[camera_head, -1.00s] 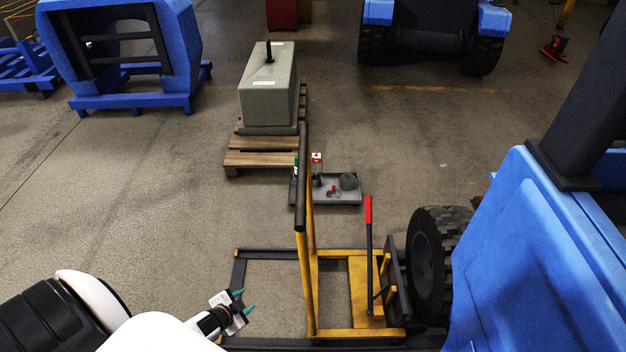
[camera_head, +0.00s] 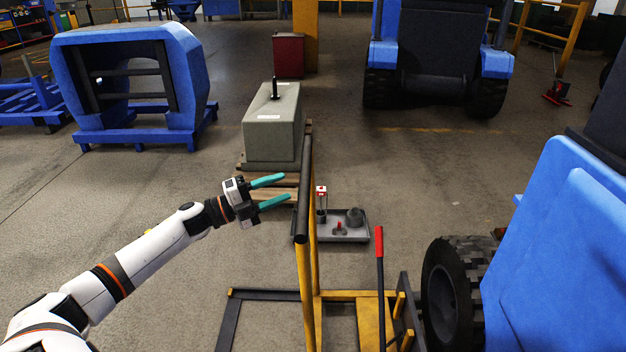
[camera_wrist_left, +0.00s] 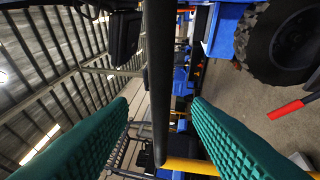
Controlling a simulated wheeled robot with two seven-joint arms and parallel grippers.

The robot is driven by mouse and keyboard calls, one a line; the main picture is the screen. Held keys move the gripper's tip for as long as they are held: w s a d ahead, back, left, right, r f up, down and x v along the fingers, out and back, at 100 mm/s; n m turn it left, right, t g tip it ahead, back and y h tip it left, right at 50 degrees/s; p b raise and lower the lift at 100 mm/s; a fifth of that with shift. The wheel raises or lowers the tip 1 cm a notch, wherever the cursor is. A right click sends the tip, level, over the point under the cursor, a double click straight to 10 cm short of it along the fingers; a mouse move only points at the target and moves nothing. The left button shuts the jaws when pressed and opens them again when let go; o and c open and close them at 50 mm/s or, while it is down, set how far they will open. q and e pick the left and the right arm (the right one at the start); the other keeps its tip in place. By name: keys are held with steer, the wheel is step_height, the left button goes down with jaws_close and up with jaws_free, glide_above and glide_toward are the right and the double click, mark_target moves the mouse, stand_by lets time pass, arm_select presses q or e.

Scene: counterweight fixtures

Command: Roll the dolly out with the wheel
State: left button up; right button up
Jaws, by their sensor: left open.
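The yellow and black wheel dolly (camera_head: 369,312) stands low on the floor at bottom centre in the head view. Its upright handle has a black top bar (camera_head: 303,185), and a lever with a red grip (camera_head: 379,245) stands right of it. The black wheel (camera_head: 455,288) stands at the dolly's right side, beside the blue machine; it also shows in the wrist view (camera_wrist_left: 287,45). My left gripper (camera_head: 287,190) is open and empty, its teal fingers pointing at the bar from the left. In the left wrist view the bar (camera_wrist_left: 158,60) runs between the fingers. My right gripper is not visible.
The blue machine (camera_head: 560,240) fills the right side. A grey tray (camera_head: 352,232) with small items lies beyond the handle. A grey counterweight block (camera_head: 272,128) sits on a wooden pallet behind my gripper. Open floor lies to the left.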

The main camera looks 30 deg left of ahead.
arm_select(q)
steer(key=x, duration=0.9)
steer(key=shift+w+b, duration=0.2)
steer(key=shift+b, duration=0.1)
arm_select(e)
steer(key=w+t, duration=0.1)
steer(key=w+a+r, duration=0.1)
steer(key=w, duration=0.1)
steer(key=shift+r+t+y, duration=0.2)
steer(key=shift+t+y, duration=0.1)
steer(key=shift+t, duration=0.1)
arm_select(q)
steer(key=shift+d, duration=0.1)
jaws_close()
